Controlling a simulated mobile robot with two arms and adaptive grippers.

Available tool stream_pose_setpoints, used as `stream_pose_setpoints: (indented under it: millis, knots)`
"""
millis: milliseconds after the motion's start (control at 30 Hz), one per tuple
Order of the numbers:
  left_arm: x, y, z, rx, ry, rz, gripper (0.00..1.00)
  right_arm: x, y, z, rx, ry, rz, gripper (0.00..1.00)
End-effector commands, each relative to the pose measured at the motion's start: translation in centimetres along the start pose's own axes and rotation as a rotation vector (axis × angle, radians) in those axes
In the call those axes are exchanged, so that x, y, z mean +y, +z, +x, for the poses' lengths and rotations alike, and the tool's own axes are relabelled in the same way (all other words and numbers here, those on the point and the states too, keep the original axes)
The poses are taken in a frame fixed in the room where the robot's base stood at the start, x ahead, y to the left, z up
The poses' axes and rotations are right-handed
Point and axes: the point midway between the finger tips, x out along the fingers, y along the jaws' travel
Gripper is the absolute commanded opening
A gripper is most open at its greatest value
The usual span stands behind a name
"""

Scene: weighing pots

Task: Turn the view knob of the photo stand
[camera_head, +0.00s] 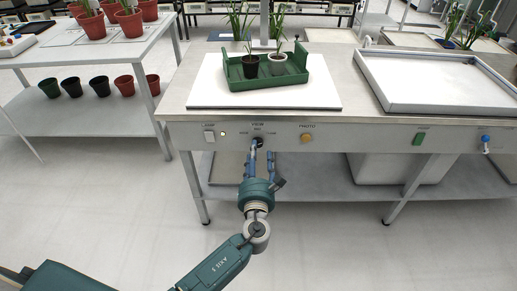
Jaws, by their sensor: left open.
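The photo stand is a steel bench with a white board (205,95) on top. Its front panel (360,140) carries the view knob (258,142), a small dark knob under the VIEW label. My left gripper (258,152) is open, with its fingertips up at the knob from below and in front. One finger is on each side of the knob's line; I cannot tell whether they touch it. The fingers partly hide the knob. My right gripper is not in view.
A lamp switch (209,136) and an orange photo button (306,138) flank the knob. A green tray (298,77) with a black pot (250,68) and a pale pot (277,66) stands on the board. A green switch (419,139) sits further right.

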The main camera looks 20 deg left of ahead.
Motion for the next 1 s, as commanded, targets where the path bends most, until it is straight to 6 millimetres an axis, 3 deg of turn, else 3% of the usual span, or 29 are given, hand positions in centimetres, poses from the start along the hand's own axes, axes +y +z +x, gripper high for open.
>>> stream_pose_setpoints:
  millis: [100, 300, 633, 867, 1000]
  knots:
    - [0.0, 0.0, 2.1, -0.001, 0.001, -0.001, 0.47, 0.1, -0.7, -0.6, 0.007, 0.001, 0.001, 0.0]
    - [-0.1, -0.1, 4.0, 0.001, 0.0, -0.002, 0.47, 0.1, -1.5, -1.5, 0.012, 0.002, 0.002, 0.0]
    - [-0.1, -0.1, 4.4, 0.002, -0.001, -0.003, 0.47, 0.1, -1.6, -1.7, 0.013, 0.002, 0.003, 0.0]
    - [-0.1, -0.1, 4.4, 0.001, -0.001, -0.003, 0.04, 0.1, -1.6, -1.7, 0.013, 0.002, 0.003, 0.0]
    - [-0.1, 0.0, 4.4, 0.0, -0.002, -0.004, 0.03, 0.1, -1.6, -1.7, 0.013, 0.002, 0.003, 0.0]
